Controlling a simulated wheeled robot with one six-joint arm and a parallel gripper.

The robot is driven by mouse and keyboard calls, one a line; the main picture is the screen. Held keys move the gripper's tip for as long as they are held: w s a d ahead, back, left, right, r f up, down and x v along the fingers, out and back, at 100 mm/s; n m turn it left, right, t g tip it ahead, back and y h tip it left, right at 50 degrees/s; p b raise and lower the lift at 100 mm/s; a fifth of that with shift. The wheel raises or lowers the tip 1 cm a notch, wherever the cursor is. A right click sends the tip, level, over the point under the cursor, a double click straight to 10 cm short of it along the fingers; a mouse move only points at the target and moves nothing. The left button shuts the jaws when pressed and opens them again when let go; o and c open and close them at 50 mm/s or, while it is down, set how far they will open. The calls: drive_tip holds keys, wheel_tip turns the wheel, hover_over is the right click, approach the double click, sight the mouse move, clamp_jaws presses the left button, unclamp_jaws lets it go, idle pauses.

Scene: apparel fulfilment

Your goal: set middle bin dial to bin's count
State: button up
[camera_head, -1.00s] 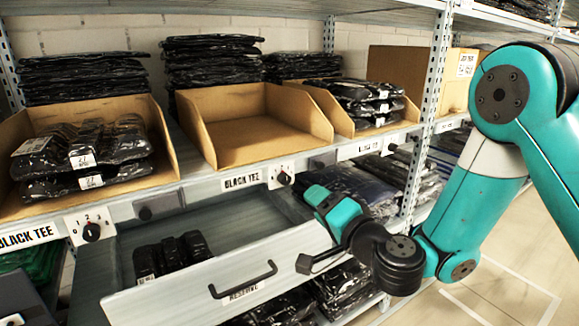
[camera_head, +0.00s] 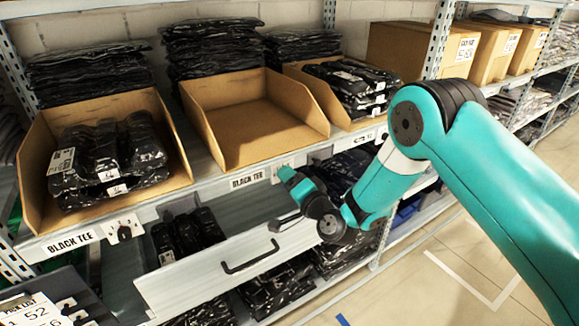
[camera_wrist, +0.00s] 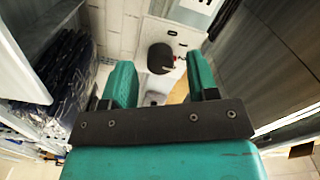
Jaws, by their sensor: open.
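The middle bin (camera_head: 235,130) is an open cardboard bin on the shelf, and it looks empty. Its dial, a dark round knob (camera_wrist: 160,58) on a white plate, shows between my fingers in the wrist view, ahead of the tips.
A pulled-out drawer (camera_head: 235,262) with black packs juts below my gripper. The left bin (camera_head: 180,165) holds several black packs and has its own dial (camera_head: 124,232). The right bin (camera_head: 335,118) holds packs too. Cardboard boxes (camera_head: 410,52) stand farther right. The aisle floor is clear.

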drive_tip(key=shift+w+a+p, duration=0.25)
drive_tip(key=shift+w+p, duration=0.05)
drive_tip(key=shift+w, duration=0.15)
drive_tip(key=c, duration=0.9)
